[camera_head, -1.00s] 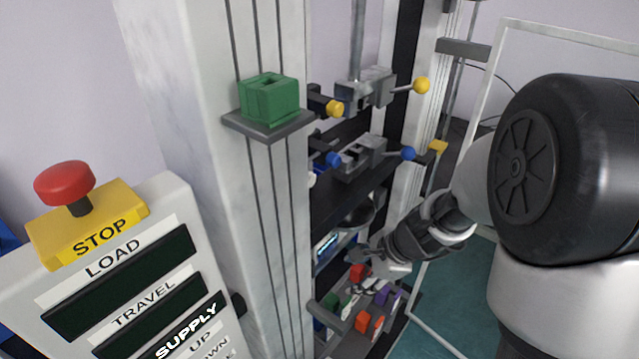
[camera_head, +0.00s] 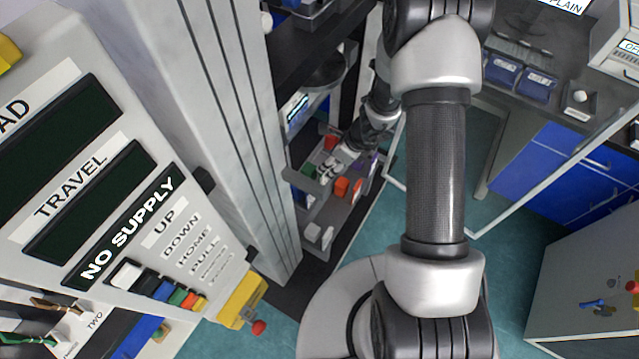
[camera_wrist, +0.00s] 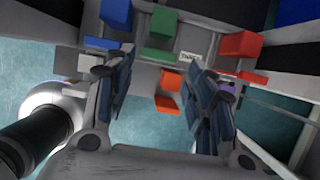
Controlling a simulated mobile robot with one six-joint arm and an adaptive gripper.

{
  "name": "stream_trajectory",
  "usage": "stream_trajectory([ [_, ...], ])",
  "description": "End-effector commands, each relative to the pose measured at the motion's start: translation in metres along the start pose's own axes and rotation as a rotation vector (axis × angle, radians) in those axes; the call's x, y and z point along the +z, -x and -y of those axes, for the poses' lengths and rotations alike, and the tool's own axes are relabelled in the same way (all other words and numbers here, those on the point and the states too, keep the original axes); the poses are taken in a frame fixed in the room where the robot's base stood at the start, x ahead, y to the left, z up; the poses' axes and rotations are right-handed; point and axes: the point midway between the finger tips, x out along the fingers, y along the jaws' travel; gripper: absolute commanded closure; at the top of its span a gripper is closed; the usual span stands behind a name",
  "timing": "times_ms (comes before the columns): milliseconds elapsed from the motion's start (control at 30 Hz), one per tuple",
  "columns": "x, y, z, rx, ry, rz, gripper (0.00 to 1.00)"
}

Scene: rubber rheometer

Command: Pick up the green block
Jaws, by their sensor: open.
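In the wrist view a green block (camera_wrist: 164,20) stands at the top centre, in a rack between blue and red blocks. A flat green piece (camera_wrist: 155,54) shows just below it. In the head view a small green piece (camera_head: 309,170) shows at the rack's left side, partly hidden. My gripper (camera_wrist: 157,64) is open, its two fingers apart with nothing held between them. Its tips lie just below the green block in the wrist picture; the depth gap is unclear. In the head view my gripper (camera_head: 331,170) is over the rack.
The rack (camera_head: 312,211) also holds a blue block (camera_wrist: 117,14), a red block (camera_wrist: 240,43), orange pieces (camera_wrist: 172,80) and a purple piece (camera_wrist: 228,87). The machine column (camera_head: 228,130) stands left of it. A control panel (camera_head: 105,165) is further left.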

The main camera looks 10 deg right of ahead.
Motion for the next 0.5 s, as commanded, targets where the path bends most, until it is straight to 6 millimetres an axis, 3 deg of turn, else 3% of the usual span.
stream_trajectory([
  [100,0.000,-0.014,0.000,0.000,0.000,0.000,0.50],
  [333,0.001,-0.025,-0.001,0.000,0.002,0.001,0.50],
  [500,0.003,-0.052,-0.004,0.001,0.002,0.000,0.50],
])
